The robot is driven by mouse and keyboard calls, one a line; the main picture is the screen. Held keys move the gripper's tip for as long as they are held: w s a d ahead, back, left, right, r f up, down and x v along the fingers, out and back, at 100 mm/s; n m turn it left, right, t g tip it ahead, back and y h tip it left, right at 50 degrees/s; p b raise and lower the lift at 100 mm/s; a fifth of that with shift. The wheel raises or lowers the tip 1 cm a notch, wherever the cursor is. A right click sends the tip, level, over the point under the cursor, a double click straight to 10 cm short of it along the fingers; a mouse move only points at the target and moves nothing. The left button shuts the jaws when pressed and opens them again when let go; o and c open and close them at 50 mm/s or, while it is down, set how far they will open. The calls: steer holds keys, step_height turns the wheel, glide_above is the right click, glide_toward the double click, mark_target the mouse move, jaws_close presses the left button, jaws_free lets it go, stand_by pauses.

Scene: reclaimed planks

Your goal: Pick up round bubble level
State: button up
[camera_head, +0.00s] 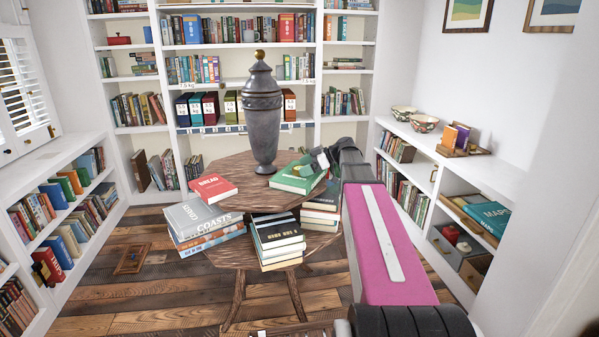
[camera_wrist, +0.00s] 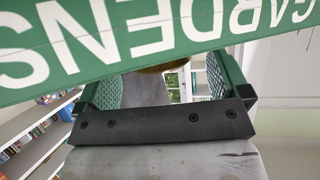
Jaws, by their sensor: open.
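I cannot clearly make out the round bubble level in either view. A small yellow-green patch (camera_head: 307,170) shows on top of the green book (camera_head: 290,183); I cannot tell whether it is the level or a finger pad. My gripper (camera_head: 318,160) is open, low over that book at the right side of the table. In the wrist view the book's edge, lettered "GARDENS" (camera_wrist: 120,35), crosses the top, upside down, close to the green-padded fingers. A brown-gold curved edge (camera_wrist: 165,66) shows between the fingers, partly hidden by the book; I cannot tell what it is.
The wooden table (camera_head: 228,170) bears a tall grey urn (camera_head: 263,115) left of my gripper and a red book (camera_head: 212,188). Book stacks stand at its front, with "Coasts" (camera_head: 205,218) at left and dark-topped books (camera_head: 277,232) centrally. Shelves line the walls.

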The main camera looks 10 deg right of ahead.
steer(key=shift+x, duration=0.75)
steer(key=shift+f, duration=0.1)
steer(key=c, duration=1)
steer(key=shift+c, duration=0.2)
